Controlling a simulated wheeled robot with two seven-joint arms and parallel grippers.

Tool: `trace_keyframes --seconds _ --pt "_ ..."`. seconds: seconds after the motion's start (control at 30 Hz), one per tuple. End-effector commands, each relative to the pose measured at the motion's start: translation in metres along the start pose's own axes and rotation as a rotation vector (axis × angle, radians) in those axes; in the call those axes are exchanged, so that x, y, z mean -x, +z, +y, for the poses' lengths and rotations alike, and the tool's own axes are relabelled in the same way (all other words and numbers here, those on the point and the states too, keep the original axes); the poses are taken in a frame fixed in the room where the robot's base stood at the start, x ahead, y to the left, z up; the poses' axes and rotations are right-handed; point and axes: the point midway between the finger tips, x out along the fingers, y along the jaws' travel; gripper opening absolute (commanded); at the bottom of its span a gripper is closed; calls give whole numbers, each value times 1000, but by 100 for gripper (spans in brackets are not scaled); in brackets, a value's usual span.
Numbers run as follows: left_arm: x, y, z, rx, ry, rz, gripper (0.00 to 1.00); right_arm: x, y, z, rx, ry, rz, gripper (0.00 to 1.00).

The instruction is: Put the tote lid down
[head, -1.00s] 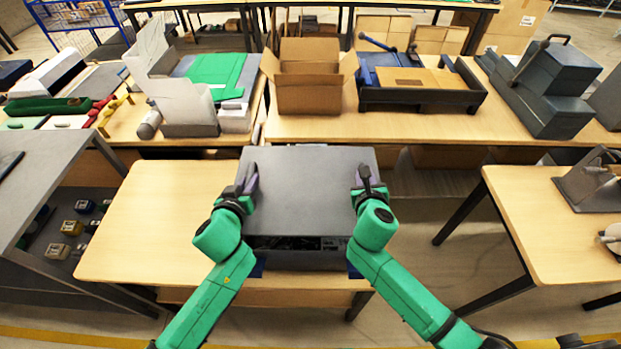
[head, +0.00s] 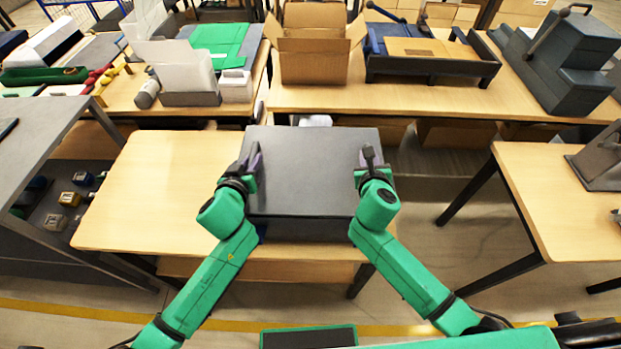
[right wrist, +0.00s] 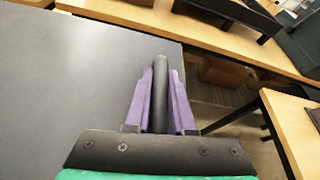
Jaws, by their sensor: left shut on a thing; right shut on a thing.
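The dark grey tote lid (head: 308,175) lies flat over the tote (head: 300,229) on the light wooden table, and its front edge meets the tote's front wall with no gap that I can see. My left gripper (head: 251,163) is at the lid's left edge and shut on it. My right gripper (head: 366,162) is at the right edge, shut on a dark upright handle. In the right wrist view, purple fingers (right wrist: 160,95) close around this handle beside the lid's flat top (right wrist: 70,85). The tote's inside is hidden.
The table (head: 165,190) is bare left of the tote. A grey shelf unit (head: 45,160) stands at the left. Behind is a long table with an open cardboard box (head: 315,65) and a black tray (head: 430,68). Another table (head: 560,205) stands at the right, across an open floor gap.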

Motion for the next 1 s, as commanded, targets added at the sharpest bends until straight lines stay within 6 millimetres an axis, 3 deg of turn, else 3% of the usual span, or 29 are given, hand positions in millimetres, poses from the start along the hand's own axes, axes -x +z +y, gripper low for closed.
trace_keyframes --seconds 0.07,0.1,0.17,0.57,0.9,1.0 --pt "-5 11 -3 0 -2 1 0 -5 -12 2 0 -2 -1 0" --pt "-3 7 -2 0 -2 1 34 -3 -8 1 0 -2 0 34" --pt "-3 6 -2 0 -2 0 52 -3 -6 1 0 -2 0 52" --pt "6 7 -2 0 0 -1 52 -3 -6 1 0 0 0 52" --pt "92 8 -2 3 -1 -4 52 -3 -6 1 0 0 0 52" --pt "109 7 -2 2 -1 -2 52 -3 -6 1 0 0 0 52"
